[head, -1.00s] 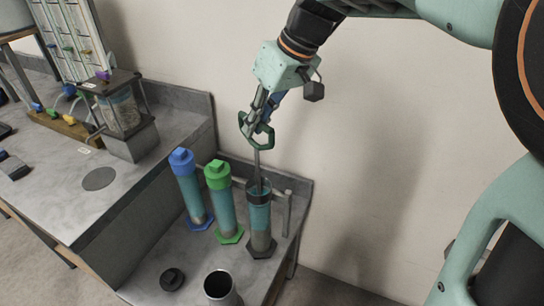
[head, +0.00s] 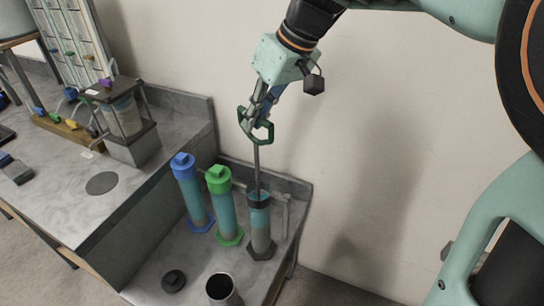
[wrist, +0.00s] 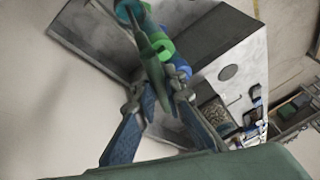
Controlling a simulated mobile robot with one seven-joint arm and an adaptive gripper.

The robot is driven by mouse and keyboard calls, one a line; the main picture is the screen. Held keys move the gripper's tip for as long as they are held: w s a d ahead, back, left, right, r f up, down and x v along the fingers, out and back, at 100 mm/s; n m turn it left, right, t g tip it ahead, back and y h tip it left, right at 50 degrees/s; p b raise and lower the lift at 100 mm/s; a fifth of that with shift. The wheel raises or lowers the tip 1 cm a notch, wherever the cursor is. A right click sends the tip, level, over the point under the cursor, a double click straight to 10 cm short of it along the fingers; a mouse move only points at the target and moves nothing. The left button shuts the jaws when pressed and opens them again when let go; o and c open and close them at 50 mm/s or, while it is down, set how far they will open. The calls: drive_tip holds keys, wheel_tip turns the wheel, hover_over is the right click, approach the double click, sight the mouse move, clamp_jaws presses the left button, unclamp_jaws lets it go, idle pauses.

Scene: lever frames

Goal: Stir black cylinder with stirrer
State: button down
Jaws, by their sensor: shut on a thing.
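The black cylinder (head: 260,222) stands upright on the lower bench, a tube of teal liquid with grey at the bottom, a dark collar and a dark base, open at the top. The stirrer (head: 256,160) is a thin grey rod, nearly upright, with its lower end at the cylinder's mouth; how deep the tip reaches is unclear. My gripper (head: 257,122) is above the cylinder, shut on the stirrer's green handle. In the wrist view my gripper (wrist: 160,75) shows blue-grey fingers around the green handle, and the cylinder is partly hidden behind the stirrer.
A green-capped cylinder (head: 223,205) and a blue-capped cylinder (head: 191,192) stand just left. A black cap (head: 173,281) and an open metal cup (head: 221,290) are in front. A wall rises behind. A higher bench (head: 60,200) with apparatus lies left.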

sight(254, 138)
wheel_tip(254, 138, down, 6)
drive_tip(key=b, duration=0.3)
drive_tip(key=shift+r+b, duration=0.15)
drive_tip(key=shift+b, duration=0.15)
wheel_tip(254, 138, down, 7)
drive_tip(key=b, duration=0.5)
drive_tip(key=shift+r, duration=0.3)
wheel_tip(254, 138, up, 8)
drive_tip(key=p, duration=0.5)
drive_tip(key=shift+f+p, duration=0.25)
drive_tip(key=shift+p, duration=0.15)
drive_tip(key=shift+r, duration=0.1)
wheel_tip(254, 138, up, 6)
drive_tip(key=p, duration=0.5)
drive_tip(key=shift+r, duration=0.15)
